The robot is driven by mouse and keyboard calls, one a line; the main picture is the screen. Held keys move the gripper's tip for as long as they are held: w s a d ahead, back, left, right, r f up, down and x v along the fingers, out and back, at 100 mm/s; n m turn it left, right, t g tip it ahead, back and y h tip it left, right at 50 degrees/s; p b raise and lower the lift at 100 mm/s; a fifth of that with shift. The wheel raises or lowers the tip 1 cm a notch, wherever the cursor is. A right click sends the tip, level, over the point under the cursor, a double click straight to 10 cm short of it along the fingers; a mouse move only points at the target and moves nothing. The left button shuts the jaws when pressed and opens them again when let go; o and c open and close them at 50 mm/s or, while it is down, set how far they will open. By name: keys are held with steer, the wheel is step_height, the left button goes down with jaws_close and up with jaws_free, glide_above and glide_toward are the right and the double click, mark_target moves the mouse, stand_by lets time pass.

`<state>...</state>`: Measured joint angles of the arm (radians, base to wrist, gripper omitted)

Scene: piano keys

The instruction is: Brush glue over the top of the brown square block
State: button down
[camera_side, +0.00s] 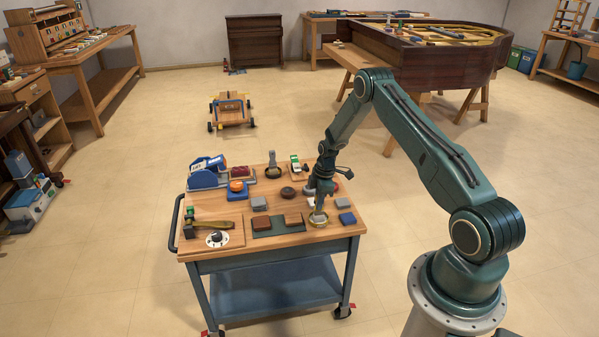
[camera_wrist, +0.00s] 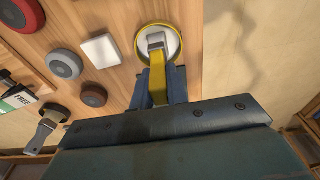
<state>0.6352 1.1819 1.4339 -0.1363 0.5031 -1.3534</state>
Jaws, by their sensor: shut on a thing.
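My gripper (camera_side: 320,203) is shut on a brush and stands over the front right of the cart top. In the wrist view my gripper (camera_wrist: 160,84) grips the brush's yellow handle (camera_wrist: 158,92), with the metal ferrule pointing into a yellow-rimmed dish. The dish (camera_side: 318,220) holds something white and also shows in the wrist view (camera_wrist: 174,48). Whether the bristles touch the white is hidden. Two brown blocks lie on a dark green mat (camera_side: 277,231): a darker reddish one (camera_side: 261,223) and a lighter one (camera_side: 293,219), both left of my gripper.
A grey block (camera_side: 259,204), a blue block (camera_side: 347,218) and a dark round piece (camera_side: 288,192) lie nearby. A hammer-like tool (camera_side: 210,224) and a white dial (camera_side: 217,239) are at front left. A blue device (camera_side: 207,172) stands at back left.

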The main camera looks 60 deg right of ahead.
stand_by(0.3)
steer(key=shift+r, duration=3.5)
steer(key=shift+w+a+r, duration=0.1)
steer(key=shift+a+r, duration=0.05)
steer(key=shift+a, duration=0.25)
steer(key=s+a+r+m, duration=0.1)
steer(key=a+r+m, duration=0.2)
steer(key=a, duration=0.6)
steer(key=s+a+r+m, duration=0.2)
steer(key=a+r+m, duration=0.1)
steer(key=a, duration=0.7)
steer(key=s+a+r+m+h, duration=0.1)
steer(key=s+a+r+m, duration=0.1)
steer(key=a+r, duration=0.3)
steer(key=a+m, duration=0.1)
steer(key=a, duration=0.3)
steer(key=shift+a, duration=0.2)
steer(key=shift+w, duration=0.1)
